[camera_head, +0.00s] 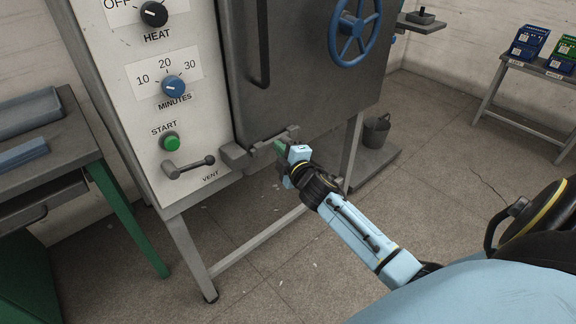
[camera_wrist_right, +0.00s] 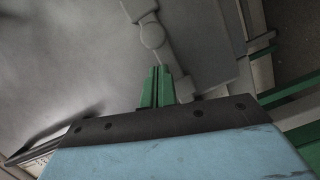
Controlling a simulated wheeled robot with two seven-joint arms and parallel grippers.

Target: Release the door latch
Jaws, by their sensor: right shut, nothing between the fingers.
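The dark grey door (camera_head: 300,80) of the machine looks shut. The grey metal door latch (camera_head: 262,146) sits at its lower left corner, a bar reaching from a block on the control panel's edge. My right gripper (camera_head: 280,146) is at the right part of the latch, with its green fingers shut and empty. In the right wrist view, the closed fingertips (camera_wrist_right: 158,69) point at the latch (camera_wrist_right: 152,36), close to its rounded knob. I cannot tell whether they touch it. My left gripper is not in view.
The control panel (camera_head: 125,75) has knobs, a green START button (camera_head: 169,142) and a VENT lever (camera_head: 187,166) left of the latch. A blue handwheel (camera_head: 355,30) and a vertical handle (camera_head: 263,45) are on the door. A bucket (camera_head: 376,132) stands behind right. Floor in front is clear.

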